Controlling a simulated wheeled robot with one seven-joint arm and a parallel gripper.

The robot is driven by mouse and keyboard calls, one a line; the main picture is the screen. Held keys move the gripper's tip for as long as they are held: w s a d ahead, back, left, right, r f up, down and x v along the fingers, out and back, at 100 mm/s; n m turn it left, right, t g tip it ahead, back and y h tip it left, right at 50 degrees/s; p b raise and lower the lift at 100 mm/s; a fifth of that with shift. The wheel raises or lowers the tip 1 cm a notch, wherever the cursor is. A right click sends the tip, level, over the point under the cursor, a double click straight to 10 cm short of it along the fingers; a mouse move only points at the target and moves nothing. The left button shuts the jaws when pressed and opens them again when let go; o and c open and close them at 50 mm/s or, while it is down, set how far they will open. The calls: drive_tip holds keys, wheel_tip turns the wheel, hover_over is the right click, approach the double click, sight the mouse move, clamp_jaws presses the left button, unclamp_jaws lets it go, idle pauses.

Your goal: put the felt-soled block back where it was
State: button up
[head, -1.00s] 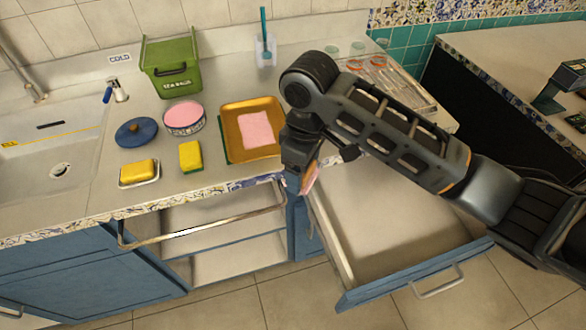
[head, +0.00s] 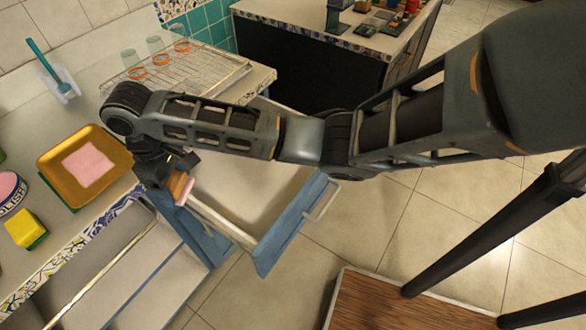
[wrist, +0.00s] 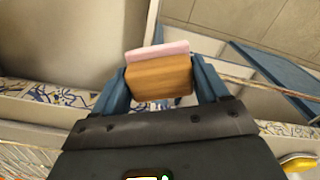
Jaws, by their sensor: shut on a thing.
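My gripper (head: 170,181) is shut on the felt-soled block (head: 181,187), a small wooden block with a pink layer on one face. In the head view it is just off the counter's front edge, by the near left corner of the open drawer (head: 240,185). In the wrist view the block (wrist: 160,80) sits between both fingers (wrist: 160,72), its pink side away from the palm. The pale drawer interior (wrist: 70,40) fills the upper left there. My arm hides part of the drawer in the head view.
A gold tray (head: 53,158) with a pink sheet (head: 88,165) lies on the counter. A yellow-green sponge (head: 25,229) is to its left. A wood-grained top (head: 385,305) with dark posts is at lower right.

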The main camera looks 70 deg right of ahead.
drive_tip(key=s+d+f+n+b, duration=0.1)
drive_tip(key=s+d+n+b, duration=0.25)
drive_tip(key=d, duration=0.55)
drive_tip(key=s+d+f+n+b, duration=0.1)
drive_tip(key=s+d+n+b, duration=0.25)
drive_tip(key=d, duration=0.65)
drive_tip(key=s+d+f+n+b, duration=0.2)
drive_tip(key=s+d+n, duration=0.1)
drive_tip(key=s+d, duration=0.3)
drive_tip(key=s+d+f+n+b, duration=0.2)
drive_tip(key=s+d+n, duration=0.15)
drive_tip(key=s, duration=0.55)
drive_tip(key=f, duration=0.9)
drive_tip(key=shift+w+d, duration=0.1)
drive_tip(key=shift+d, duration=0.3)
drive_tip(key=shift+f, duration=0.2)
drive_tip(key=o, duration=1)
drive_tip(key=shift+r, duration=0.1)
wheel_tip(320, 180, up, 12)
drive_tip(key=shift+w+r, duration=0.1)
